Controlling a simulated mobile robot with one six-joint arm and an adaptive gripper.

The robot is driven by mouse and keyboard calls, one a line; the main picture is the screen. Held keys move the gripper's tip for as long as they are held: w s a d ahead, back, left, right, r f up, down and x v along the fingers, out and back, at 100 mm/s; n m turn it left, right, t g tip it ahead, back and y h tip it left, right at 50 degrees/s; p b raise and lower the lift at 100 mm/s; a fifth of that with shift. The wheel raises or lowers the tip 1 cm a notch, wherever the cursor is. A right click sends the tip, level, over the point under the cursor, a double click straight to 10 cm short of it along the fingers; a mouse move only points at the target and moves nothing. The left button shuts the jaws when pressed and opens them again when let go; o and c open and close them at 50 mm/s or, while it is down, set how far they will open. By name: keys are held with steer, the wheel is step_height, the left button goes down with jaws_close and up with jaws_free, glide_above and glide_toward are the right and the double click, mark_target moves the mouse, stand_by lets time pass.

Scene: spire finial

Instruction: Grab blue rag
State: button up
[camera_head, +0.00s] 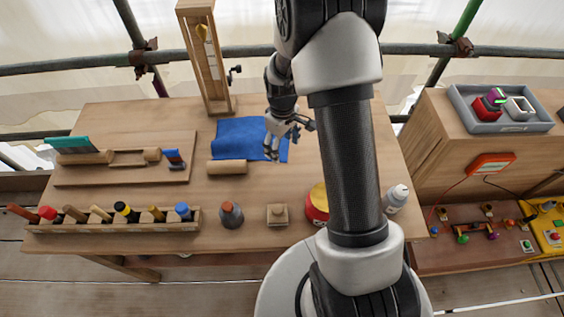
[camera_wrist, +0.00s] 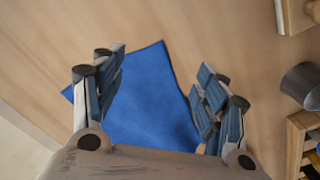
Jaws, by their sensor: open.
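The blue rag (camera_head: 238,138) lies flat on the wooden table, right of the table's middle back, in the head view. In the wrist view the blue rag (camera_wrist: 146,98) shows between and beyond my gripper's fingers. My gripper (camera_head: 283,140) is over the right part of the rag and hides some of it. In the wrist view my gripper (camera_wrist: 155,85) has its two fingers wide apart with nothing between them, and the rag is below. I cannot tell the exact height above the rag.
A wooden cylinder (camera_head: 227,167) lies at the rag's front edge. A tall wooden frame (camera_head: 207,60) stands behind it. A board (camera_head: 125,175) is at left.

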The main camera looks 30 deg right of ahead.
mark_target(283, 162)
steer(key=shift+w+f+b, duration=0.1)
steer(key=shift+f+b, duration=1.4)
steer(key=shift+f, duration=1.1)
steer(key=shift+f, duration=0.15)
steer(key=shift+f, duration=0.15)
steer(key=shift+c, duration=0.6)
steer(key=shift+s+f, duration=0.1)
steer(key=shift+s, duration=0.25)
steer(key=c, duration=0.9)
steer(key=shift+r, duration=0.5)
steer(key=shift+c, duration=0.7)
steer(key=r+p, duration=0.2)
steer(key=r, duration=0.1)
steer(key=r+p, duration=0.3)
steer(key=r, duration=0.1)
steer(key=r+p, duration=0.3)
steer(key=r, duration=0.1)
steer(key=shift+w+r, duration=0.15)
steer(key=shift+w, duration=0.1)
jaws_close()
steer(key=shift+w, duration=0.1)
